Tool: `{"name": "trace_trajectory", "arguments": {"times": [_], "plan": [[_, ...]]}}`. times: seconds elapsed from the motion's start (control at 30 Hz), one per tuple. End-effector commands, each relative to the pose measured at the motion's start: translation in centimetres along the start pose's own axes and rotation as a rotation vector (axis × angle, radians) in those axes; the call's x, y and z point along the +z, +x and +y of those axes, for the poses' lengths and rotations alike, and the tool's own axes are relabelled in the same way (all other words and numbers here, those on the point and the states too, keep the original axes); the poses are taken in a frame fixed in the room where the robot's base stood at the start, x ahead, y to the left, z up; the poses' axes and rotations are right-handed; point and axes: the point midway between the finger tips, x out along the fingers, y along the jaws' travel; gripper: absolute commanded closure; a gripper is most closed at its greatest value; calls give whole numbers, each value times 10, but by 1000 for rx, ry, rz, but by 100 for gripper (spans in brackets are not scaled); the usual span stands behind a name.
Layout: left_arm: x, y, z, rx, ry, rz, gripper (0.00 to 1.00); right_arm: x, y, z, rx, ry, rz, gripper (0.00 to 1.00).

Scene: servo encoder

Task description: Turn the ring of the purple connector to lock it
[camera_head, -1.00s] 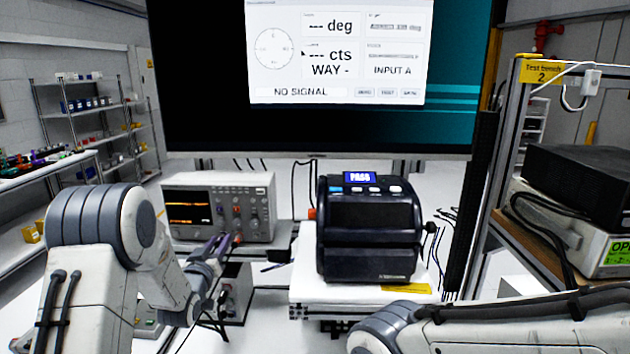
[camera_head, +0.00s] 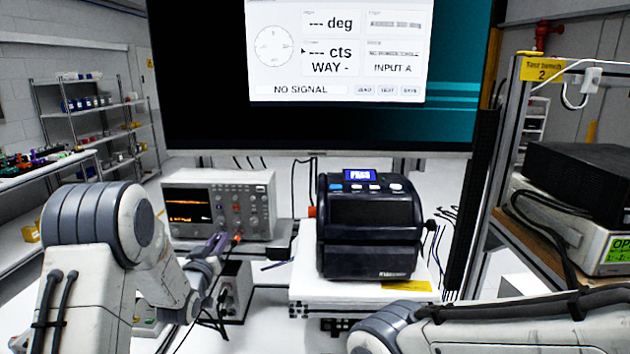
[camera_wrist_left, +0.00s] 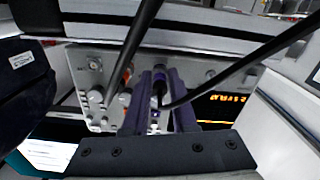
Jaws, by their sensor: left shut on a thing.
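My left gripper (camera_head: 222,242) is in front of the lower right part of the oscilloscope in the head view. In the left wrist view its two dark purple fingers (camera_wrist_left: 160,85) are shut on the purple connector (camera_wrist_left: 158,88), which shows only as a small dark purple piece between them. A black cable curves away from there to the upper right. The fingers hide most of the connector, so its ring and any lock mark cannot be made out. My right gripper is out of view; only part of my right arm shows.
The oscilloscope (camera_head: 256,207) stands behind my left gripper. A dark device (camera_head: 368,238) with a lit PASS display stands on a white platform (camera_head: 302,278) to the right. The large monitor (camera_head: 335,92) reads NO SIGNAL. Loose black cables hang behind the bench.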

Motion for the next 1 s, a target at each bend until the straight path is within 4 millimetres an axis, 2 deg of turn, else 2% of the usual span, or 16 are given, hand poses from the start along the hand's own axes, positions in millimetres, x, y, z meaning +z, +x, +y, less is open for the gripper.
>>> {"name": "trace_trajectory", "arguments": {"times": [1.0], "plan": [[2, 0, 0, 0, 214, -1, 100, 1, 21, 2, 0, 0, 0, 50]]}}
